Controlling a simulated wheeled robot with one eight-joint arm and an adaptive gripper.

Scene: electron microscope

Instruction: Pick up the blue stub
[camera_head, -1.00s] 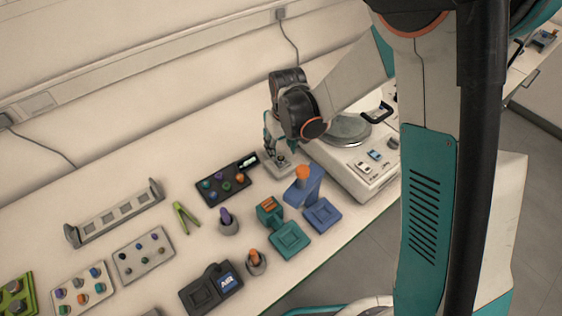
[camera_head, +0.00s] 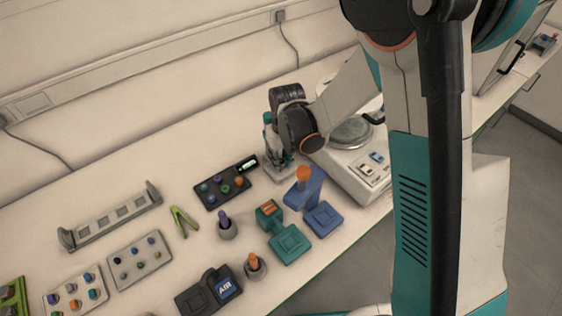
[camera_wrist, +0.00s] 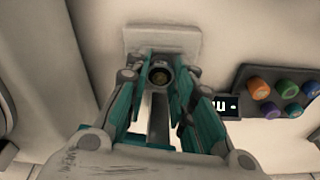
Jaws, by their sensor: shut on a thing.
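My gripper (camera_head: 279,156) is low over the bench, between the dark stub block and the white instrument. In the wrist view, my gripper (camera_wrist: 161,85) is shut on a small round stub (camera_wrist: 160,75). Its top looks dark with a dull yellowish centre; I cannot make out any blue on it. Under it is a pale square plate (camera_wrist: 160,37), part of which also shows in the head view (camera_head: 277,174). My fingers hide the stub in the head view, and I cannot tell whether it is clear of the plate.
The dark block (camera_head: 226,186) with several coloured stubs and a small display stands just left of my gripper. The white instrument (camera_head: 350,165) is close on the right. In front are a blue stand (camera_head: 303,190), a teal stand (camera_head: 283,232) and green tweezers (camera_head: 183,221).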

